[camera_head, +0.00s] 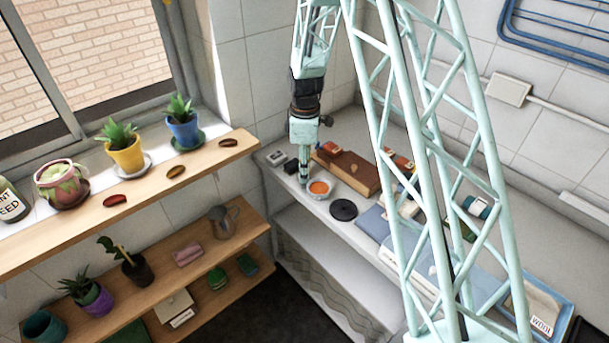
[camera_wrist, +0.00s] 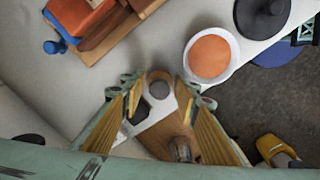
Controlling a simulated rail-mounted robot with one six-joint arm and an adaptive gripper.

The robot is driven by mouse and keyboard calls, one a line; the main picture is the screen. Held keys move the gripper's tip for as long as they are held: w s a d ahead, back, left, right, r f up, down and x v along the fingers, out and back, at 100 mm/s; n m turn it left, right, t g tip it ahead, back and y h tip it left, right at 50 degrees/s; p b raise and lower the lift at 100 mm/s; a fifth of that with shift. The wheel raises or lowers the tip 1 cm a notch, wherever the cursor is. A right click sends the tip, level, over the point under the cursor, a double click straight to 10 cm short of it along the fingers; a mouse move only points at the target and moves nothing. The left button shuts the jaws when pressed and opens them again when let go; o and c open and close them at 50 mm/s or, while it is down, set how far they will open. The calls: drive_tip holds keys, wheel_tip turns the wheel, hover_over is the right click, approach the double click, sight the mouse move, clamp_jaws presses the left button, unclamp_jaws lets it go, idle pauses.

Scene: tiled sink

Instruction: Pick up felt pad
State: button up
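No object is clearly recognisable as a felt pad. A flat orange round surface (camera_head: 319,187) sits inside a white round dish (camera_head: 329,192) on the counter; the orange surface (camera_wrist: 209,56) and dish (camera_wrist: 233,50) also show in the wrist view. I cannot tell whether it is felt. My gripper (camera_head: 304,181) points down just left of the dish. In the wrist view my gripper (camera_wrist: 158,92) has its two fingers apart. A small pale block with a dark round spot (camera_wrist: 158,90) shows between them, below; contact is not visible.
A black round disc (camera_head: 343,209) lies right of the dish. A brown wooden box (camera_head: 347,172) stands behind it. Small dark blocks (camera_head: 291,167) are left of my gripper. Blue cloth-like items (camera_head: 373,223) lie farther right. Wooden plant shelves (camera_head: 140,187) are at left.

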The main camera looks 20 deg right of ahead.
drive_tip(key=c, duration=0.4)
drive_tip(key=shift+c, duration=0.5)
drive_tip(key=shift+r, duration=0.15)
drive_tip(key=shift+r, duration=1.5)
drive_tip(key=shift+s+r, duration=0.1)
drive_tip(key=shift+r, duration=0.05)
drive_tip(key=s+r, duration=0.1)
drive_tip(key=s, duration=1.4)
drive_tip(key=shift+s+a+r, duration=0.2)
drive_tip(key=shift+s+a, duration=0.05)
drive_tip(key=shift+s, duration=0.15)
drive_tip(key=o, duration=0.3)
drive_tip(key=shift+c, duration=0.8)
